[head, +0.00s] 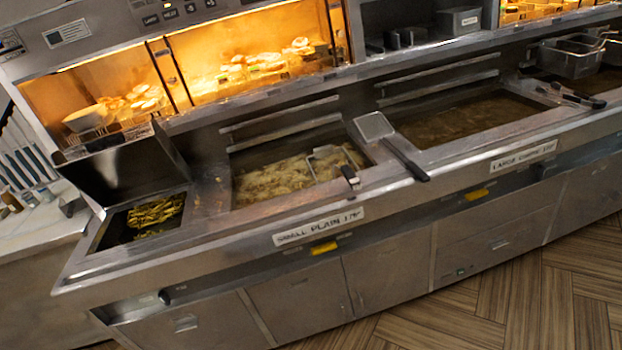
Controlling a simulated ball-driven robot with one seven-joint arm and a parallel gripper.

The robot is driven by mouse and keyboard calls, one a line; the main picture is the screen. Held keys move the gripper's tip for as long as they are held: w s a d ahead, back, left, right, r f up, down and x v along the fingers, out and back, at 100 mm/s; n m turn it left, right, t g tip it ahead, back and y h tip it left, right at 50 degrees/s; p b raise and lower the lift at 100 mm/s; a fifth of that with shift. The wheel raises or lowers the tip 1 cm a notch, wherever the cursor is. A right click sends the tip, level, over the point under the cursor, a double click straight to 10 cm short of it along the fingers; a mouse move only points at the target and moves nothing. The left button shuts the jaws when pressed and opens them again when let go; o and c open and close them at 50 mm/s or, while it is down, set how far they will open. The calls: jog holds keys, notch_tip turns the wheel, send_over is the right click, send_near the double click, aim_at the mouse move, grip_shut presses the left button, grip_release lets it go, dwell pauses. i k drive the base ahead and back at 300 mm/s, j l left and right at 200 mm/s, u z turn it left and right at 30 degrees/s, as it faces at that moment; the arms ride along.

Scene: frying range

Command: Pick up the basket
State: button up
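A wire fry basket (572,60) stands at the upper right, at the back of the right-hand fryer, and its handles run off toward the picture's right edge. In the middle vat (255,192) a wire frame with a dark handle (348,174) lies in bubbling oil over pale food. I cannot tell whether this is a second basket, as its lower part is hidden by the oil. My gripper is not in view, and nothing held by it shows.
A flat square scoop (375,127) with a black handle lies across the divider between two vats. A bin of fries (155,212) is at the left. Lit warming cabinets (255,55) stand behind. The wooden floor (500,300) in front is clear.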

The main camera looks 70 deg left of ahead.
aim_at(352, 179)
jog(key=u, duration=1.75)
jog(key=i+l+u, duration=0.4)
jog(key=i+l, duration=0.25)
jog(key=i+l+u, duration=0.4)
jog(key=i+l, duration=0.3)
jog(key=l, duration=0.15)
jog(key=i+j, duration=0.15)
jog(key=j, duration=0.15)
jog(key=i+j+z, duration=0.1)
jog(key=j, duration=0.25)
jog(key=i+j, duration=0.15)
jog(key=j, duration=0.15)
